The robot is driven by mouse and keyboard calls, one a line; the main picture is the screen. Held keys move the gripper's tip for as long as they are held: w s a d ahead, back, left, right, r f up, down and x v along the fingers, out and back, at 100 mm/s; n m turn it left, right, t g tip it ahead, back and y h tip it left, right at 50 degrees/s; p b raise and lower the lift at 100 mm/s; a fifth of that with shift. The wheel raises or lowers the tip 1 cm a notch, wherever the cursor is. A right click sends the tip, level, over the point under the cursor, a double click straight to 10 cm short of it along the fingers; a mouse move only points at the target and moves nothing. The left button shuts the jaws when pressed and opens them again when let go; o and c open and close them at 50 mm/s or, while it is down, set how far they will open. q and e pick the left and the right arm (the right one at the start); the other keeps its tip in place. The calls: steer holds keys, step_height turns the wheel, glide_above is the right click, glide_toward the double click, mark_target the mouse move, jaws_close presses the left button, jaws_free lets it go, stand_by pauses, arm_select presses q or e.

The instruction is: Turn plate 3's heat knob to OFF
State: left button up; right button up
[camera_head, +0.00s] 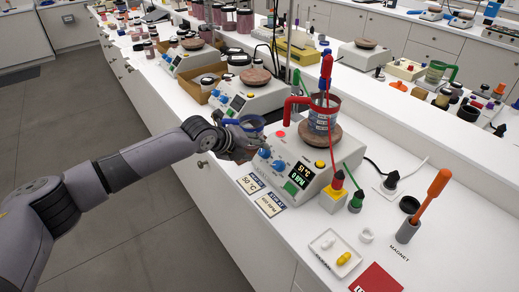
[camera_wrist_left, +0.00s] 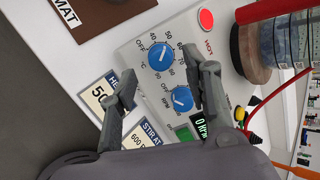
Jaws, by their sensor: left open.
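A white hot plate (camera_head: 302,165) stands on the bench at the picture's centre, its display reading 51 °C and 0 RPM. Its plate number is not readable. Its blue heat knob (camera_wrist_left: 160,55), ringed by OFF and a °C scale, shows in the left wrist view; the exact setting is unclear. The blue RPM knob (camera_wrist_left: 182,98) sits beside it. My left gripper (camera_wrist_left: 166,86) is open over the panel, its fingers apart and nothing between them gripped. My right gripper is out of view.
A red-handled vessel (camera_head: 320,118) stands on the round heating top (camera_head: 327,138). A red lamp (camera_wrist_left: 206,18) marked HOT is on the panel. Cards reading 50 °C (camera_head: 250,183) and 600 RPM (camera_head: 270,204) lie in front. Other hot plates stand further back.

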mark_target(261, 152)
arm_select(q)
steer(key=shift+x, duration=1.85)
steer(key=shift+c, duration=0.6)
jaws_close()
